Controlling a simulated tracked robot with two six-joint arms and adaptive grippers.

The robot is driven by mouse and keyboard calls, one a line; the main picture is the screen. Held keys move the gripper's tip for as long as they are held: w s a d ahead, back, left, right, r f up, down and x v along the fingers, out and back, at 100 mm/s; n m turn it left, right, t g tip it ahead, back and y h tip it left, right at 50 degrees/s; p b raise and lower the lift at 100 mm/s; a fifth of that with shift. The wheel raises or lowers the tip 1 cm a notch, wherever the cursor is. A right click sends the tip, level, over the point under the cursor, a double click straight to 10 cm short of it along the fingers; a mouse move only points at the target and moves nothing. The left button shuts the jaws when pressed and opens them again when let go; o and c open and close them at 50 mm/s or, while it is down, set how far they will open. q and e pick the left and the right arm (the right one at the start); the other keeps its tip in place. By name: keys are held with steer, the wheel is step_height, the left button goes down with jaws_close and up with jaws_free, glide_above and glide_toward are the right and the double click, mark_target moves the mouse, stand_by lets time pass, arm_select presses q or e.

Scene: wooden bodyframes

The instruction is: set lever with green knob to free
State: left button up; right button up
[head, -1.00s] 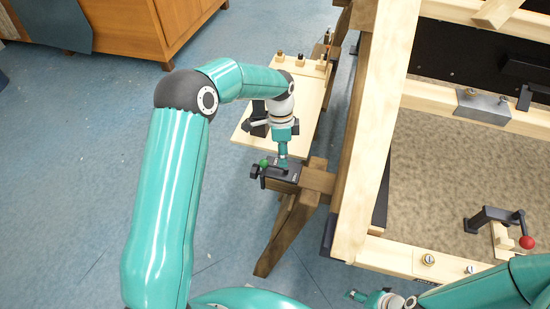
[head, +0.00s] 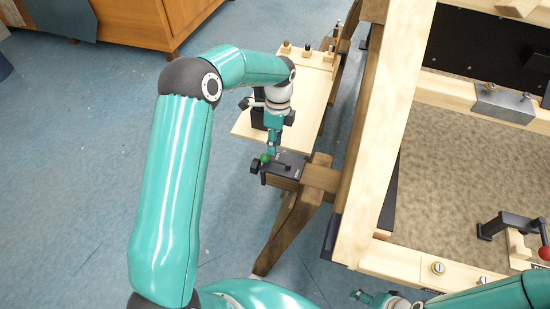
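The lever with the green knob (head: 265,158) sits on a dark base plate (head: 287,165) on a wooden block at the end of the trestle. My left gripper (head: 272,148) points down right at the green knob, over the left part of the plate. Its fingers are small and partly merge with the lever, so I cannot tell whether they are open or closed on it. My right gripper (head: 362,296) shows at the bottom edge, low and well apart from the lever; its finger state is unclear.
A wooden frame (head: 385,130) stands to the right, with a red-knobbed lever (head: 545,253) at its lower right. A light board (head: 305,105) with several small pegs lies behind the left gripper. A wooden cabinet (head: 140,22) stands at the back left. Blue floor is clear at left.

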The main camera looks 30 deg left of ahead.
mark_target(275, 162)
arm_select(q)
steer(key=f, duration=0.2)
steer(key=s+f, duration=0.1)
steer(key=f, duration=0.2)
steer(key=shift+d+f, duration=0.15)
steer(key=shift+f, duration=0.2)
steer(key=shift+c, duration=0.3)
jaws_close()
